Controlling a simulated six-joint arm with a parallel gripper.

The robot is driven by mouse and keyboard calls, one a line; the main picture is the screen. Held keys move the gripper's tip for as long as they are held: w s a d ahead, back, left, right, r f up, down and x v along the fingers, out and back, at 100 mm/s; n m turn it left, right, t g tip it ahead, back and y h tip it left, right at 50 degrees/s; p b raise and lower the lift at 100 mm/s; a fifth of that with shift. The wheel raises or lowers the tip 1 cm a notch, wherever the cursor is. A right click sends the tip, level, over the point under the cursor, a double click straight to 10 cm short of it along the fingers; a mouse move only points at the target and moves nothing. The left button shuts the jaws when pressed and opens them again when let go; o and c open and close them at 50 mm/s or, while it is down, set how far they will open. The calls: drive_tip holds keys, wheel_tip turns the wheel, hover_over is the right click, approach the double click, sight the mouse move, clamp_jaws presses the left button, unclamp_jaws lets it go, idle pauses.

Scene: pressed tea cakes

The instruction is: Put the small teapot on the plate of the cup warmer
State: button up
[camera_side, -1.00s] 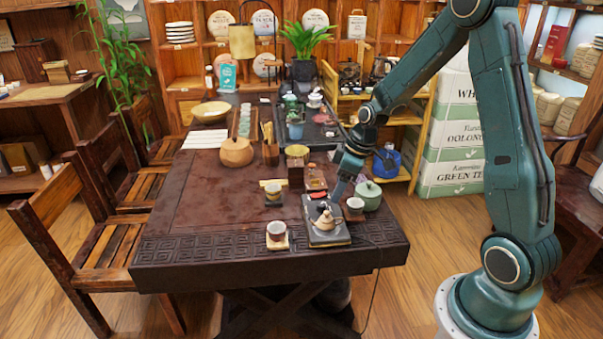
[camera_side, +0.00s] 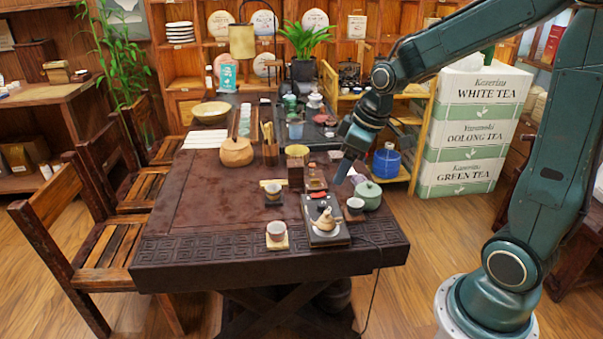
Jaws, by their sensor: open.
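The small teapot (camera_side: 326,221) is beige with a dark lid area and sits upright on the cup warmer (camera_side: 322,240), a dark flat slab near the front right of the table. It appears to rest on the warmer's pale round plate, which it mostly hides. My gripper (camera_side: 341,176) is open and empty. It is above and behind the teapot, apart from it, pointing down over the table's right side.
A green teapot (camera_side: 368,196) and a small cup (camera_side: 355,205) stand right of the warmer. Another cup (camera_side: 277,231) stands on a coaster to its left. A cable runs off the table's right edge. The table's left half (camera_side: 205,215) is largely clear.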

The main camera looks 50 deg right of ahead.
drive_tip(key=s+a+r+m+t, duration=0.1)
drive_tip(key=s+a+r, duration=0.2)
drive_tip(key=s, duration=0.5)
drive_tip(key=s+a+r+m, duration=0.2)
drive_tip(key=s+a+r, duration=0.2)
drive_tip(key=s, duration=0.4)
drive_tip(key=shift+s+a+r+t, duration=0.2)
drive_tip(key=shift+r+t, duration=0.2)
drive_tip(key=shift+r, duration=0.3)
